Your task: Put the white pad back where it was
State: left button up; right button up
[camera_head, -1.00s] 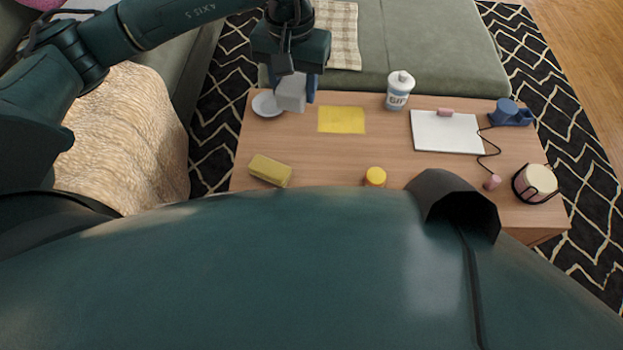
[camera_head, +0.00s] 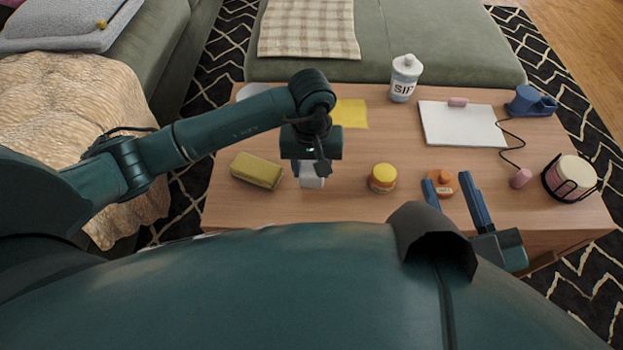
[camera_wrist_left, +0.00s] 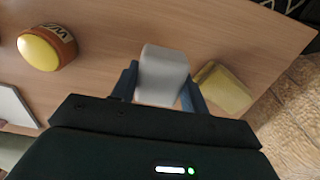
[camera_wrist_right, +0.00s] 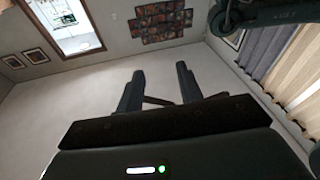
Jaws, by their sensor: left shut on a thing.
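The white pad (camera_head: 313,181) is a small white block, held over the front part of the wooden table between the yellow sponge and the yellow-lidded jar. My left gripper (camera_head: 311,170) is shut on it. In the left wrist view the white pad (camera_wrist_left: 163,75) sits between the two blue fingers. I cannot tell whether it touches the tabletop. My right gripper (camera_head: 455,190) is open and empty at the front right of the table. In the right wrist view its fingers (camera_wrist_right: 160,90) are apart with nothing between them.
A yellow sponge (camera_head: 257,170) lies left of the pad, and a yellow-lidded jar (camera_head: 383,178) stands right. An orange round object (camera_head: 440,184) is by my right gripper.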

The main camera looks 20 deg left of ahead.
pick_arm(q)
notch_tip(320, 180, down, 4)
jog(key=shift+r+b, duration=0.25)
jog(key=shift+b, duration=0.35)
jog(key=shift+f, duration=0.15)
pick_arm(e)
jog(key=shift+a, duration=0.1)
pick_arm(q)
jog(key=shift+f, duration=0.15)
jog(key=o, duration=0.9)
